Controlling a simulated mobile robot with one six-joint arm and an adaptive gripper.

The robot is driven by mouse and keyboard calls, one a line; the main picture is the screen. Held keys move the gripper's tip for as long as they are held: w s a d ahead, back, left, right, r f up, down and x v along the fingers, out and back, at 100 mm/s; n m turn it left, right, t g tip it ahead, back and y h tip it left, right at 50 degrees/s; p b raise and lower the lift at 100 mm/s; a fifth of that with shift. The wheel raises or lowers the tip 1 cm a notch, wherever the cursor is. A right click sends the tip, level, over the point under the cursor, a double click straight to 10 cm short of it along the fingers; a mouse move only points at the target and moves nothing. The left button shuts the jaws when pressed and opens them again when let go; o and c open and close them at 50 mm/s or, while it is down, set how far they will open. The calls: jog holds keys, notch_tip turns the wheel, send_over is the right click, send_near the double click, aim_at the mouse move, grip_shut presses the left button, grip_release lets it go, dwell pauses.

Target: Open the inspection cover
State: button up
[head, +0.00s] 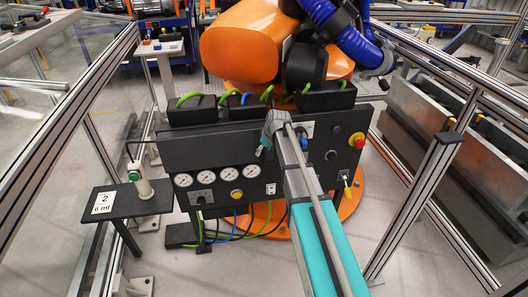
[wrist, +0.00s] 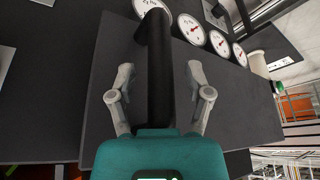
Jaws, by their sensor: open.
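In the wrist view a flat dark grey plate (wrist: 235,105), which looks like the inspection cover, fills the middle, with its upper edge running close along the gauges. A black bar (wrist: 155,60), which looks like a handle, runs up the picture between my fingers. My gripper (wrist: 159,72) is open, one grey finger on each side of the bar; I see a gap on both sides and no clear contact. In the head view my gripper (head: 263,150) is small and mostly hidden at the front of the black control panel (head: 225,148). The cover is not clear there.
Round gauges (head: 203,178) sit left of my arm on the panel. A red emergency button (head: 357,140) is at the right. A small side table (head: 128,200) holds a white bottle (head: 141,182). An orange robot (head: 245,45) stands behind; metal frame rails flank both sides.

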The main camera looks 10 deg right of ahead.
grip_shut()
dwell(0.3)
jog(key=shift+s+a, duration=0.1)
